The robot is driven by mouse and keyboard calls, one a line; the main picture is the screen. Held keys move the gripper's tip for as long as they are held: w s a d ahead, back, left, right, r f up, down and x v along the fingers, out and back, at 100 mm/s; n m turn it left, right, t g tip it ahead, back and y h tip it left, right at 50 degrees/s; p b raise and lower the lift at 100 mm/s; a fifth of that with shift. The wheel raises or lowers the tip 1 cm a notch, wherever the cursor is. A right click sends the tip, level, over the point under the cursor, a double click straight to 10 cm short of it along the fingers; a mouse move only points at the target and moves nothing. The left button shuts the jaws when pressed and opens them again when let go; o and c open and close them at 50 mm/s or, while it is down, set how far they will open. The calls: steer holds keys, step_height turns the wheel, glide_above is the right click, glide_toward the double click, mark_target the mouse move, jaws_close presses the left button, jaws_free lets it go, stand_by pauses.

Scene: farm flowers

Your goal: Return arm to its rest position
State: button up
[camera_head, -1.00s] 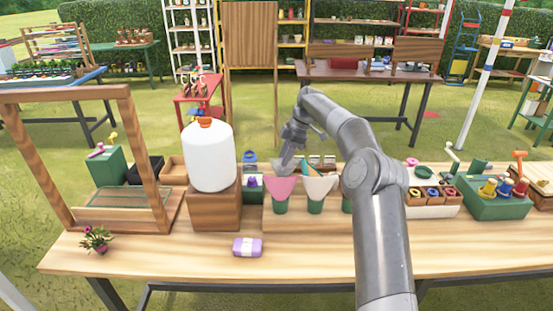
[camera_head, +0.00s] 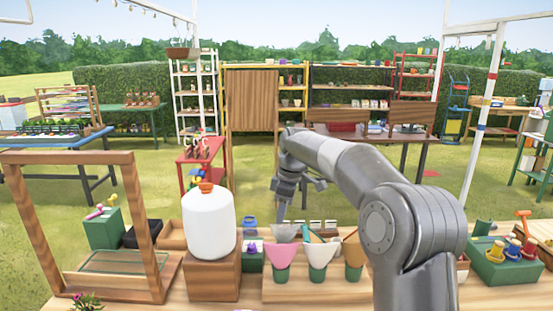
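My grey arm reaches up from the lower right, bends at a high joint and hangs down over the wooden table. My gripper (camera_head: 283,212) points down just behind and above the pink cup (camera_head: 280,256). It is small and seen from behind, so whether its fingers are open or shut is unclear. I see nothing clearly held in it. A grey piece (camera_head: 286,233) shows at the pink cup's rim, close below the gripper; I cannot tell whether they touch.
A white cup (camera_head: 318,252) and a tan cup (camera_head: 353,256) stand beside the pink one. A white jug (camera_head: 208,225) stands on a wooden block (camera_head: 212,275) to the left. A wooden frame (camera_head: 130,200) rises farther left.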

steer(key=s+d+r+m+t+h, duration=0.1)
steer(key=s+d+r+m, duration=0.25)
steer(key=s, duration=0.65)
steer(key=s+d+r+m+t+h, duration=0.1)
steer(key=s+d+r+m, duration=0.25)
steer(key=s, duration=0.65)
steer(key=s+d+f+m+t, duration=0.1)
steer(key=s+d+f+m, duration=0.2)
steer(key=s, duration=0.6)
steer(key=s+d+f+m+t, duration=0.1)
steer(key=s+d+f+m, duration=0.2)
steer(key=s, duration=0.7)
step_height(320, 180, down, 2)
steer(key=m, duration=0.2)
steer(key=shift+s+f+m+t, duration=0.15)
steer(key=shift+m+t, duration=0.15)
steer(key=shift+t, duration=0.1)
